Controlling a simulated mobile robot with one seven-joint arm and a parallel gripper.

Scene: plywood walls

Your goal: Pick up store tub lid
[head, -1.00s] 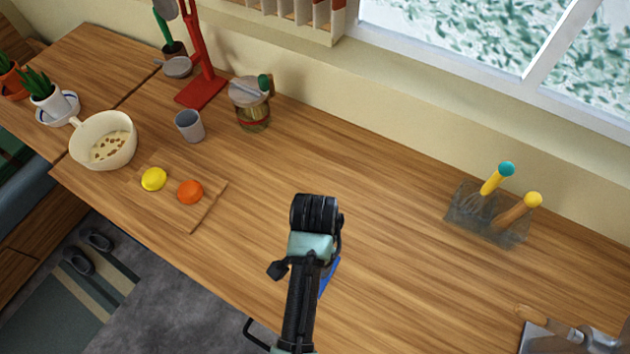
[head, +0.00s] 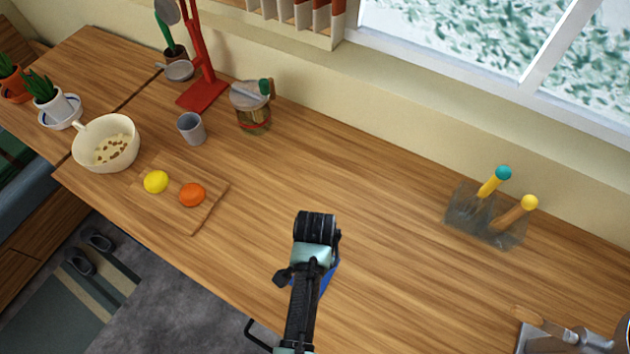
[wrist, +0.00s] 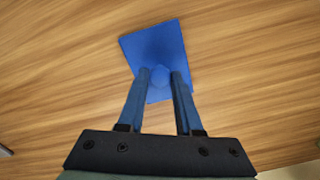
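A blue square lid (wrist: 155,45) with a small round knob (wrist: 160,76) lies on the wooden worktop in the wrist view. My gripper (wrist: 160,72) is over it, with one blue-grey finger on each side of the knob. The fingers stand apart with the knob between their tips; I cannot see clearly whether they touch it. In the head view only a strip of the blue lid (head: 330,277) shows beside my arm, which hides the rest of it and the fingers.
A cutting board (head: 203,217) with yellow and orange fruits, a pot (head: 84,148), a grey cup (head: 191,128) and a jar (head: 252,115) stand to the left. A clear utensil holder (head: 480,222) is at the right. The worktop around the lid is clear.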

